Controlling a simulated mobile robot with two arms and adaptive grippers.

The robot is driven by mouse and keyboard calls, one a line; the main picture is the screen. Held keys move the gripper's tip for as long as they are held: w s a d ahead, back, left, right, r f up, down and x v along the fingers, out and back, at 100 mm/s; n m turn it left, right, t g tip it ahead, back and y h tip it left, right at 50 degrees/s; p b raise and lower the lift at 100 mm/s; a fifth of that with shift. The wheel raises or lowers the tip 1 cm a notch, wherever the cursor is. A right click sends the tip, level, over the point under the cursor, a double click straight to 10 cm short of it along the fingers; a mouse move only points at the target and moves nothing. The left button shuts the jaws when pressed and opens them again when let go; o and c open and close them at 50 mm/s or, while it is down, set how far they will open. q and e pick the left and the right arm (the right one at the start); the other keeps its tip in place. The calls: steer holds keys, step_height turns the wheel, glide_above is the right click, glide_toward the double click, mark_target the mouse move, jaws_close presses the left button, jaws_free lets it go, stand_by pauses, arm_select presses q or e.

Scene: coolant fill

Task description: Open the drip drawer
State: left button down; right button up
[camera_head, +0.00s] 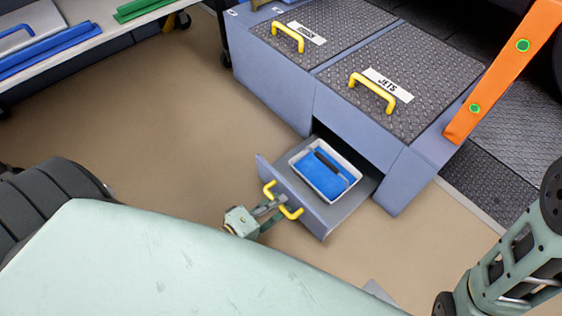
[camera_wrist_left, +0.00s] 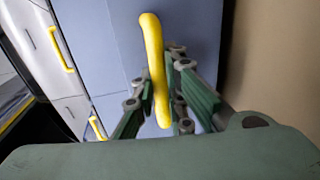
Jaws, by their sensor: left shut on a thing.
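The drip drawer (camera_head: 345,206) is pulled out from the lower part of the blue-grey cabinet in the head view. A white tray (camera_head: 350,193) with a blue pad and a dark bar sits inside it. A yellow handle (camera_head: 291,212) is on its front. My left gripper (camera_head: 274,208) is at this handle. In the left wrist view, my left gripper (camera_wrist_left: 168,95) has its fingers on both sides of the yellow handle (camera_wrist_left: 154,60) and is shut on it. The right gripper is not in view; only part of my right arm shows at the lower right.
The cabinet top has two textured lids with yellow handles, one labelled JETS (camera_head: 388,84). An orange bar (camera_head: 503,70) stands at the right. A bench (camera_head: 70,45) with blue and green items is at the upper left. Brown floor lies clear left of the drawer.

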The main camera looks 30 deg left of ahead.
arm_select(q)
steer(key=c, duration=1.8)
jaws_free()
steer(key=shift+o, duration=0.2)
